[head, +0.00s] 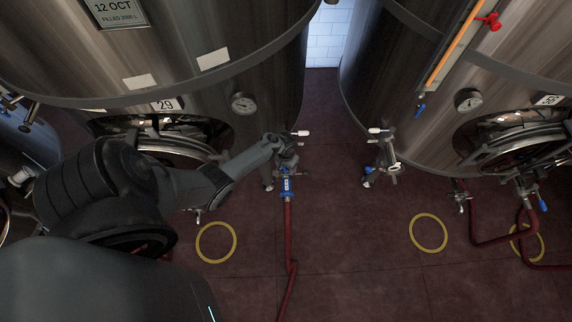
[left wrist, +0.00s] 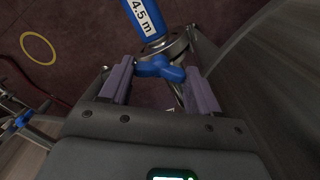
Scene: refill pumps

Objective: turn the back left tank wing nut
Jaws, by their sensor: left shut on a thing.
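My left gripper (head: 285,152) reaches the outlet low on the tank marked 29 (head: 255,130) in the head view. In the left wrist view the left gripper (left wrist: 158,72) has its two pads on either side of a blue wing nut (left wrist: 159,68), shut on its wings. The wing nut sits on a metal clamp joint, next to a hose end with a blue sleeve (left wrist: 142,17) marked 4.5 m. In the head view that sleeve (head: 287,187) hangs below the gripper, and the gripper hides the nut. My right gripper is in neither view.
A red hose (head: 289,245) runs down from the joint. Another tank (head: 405,135) stands to the right, with a valve (head: 387,160) at its near side. Yellow rings (head: 216,259) mark the dark red floor. The floor between the tanks is mostly clear.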

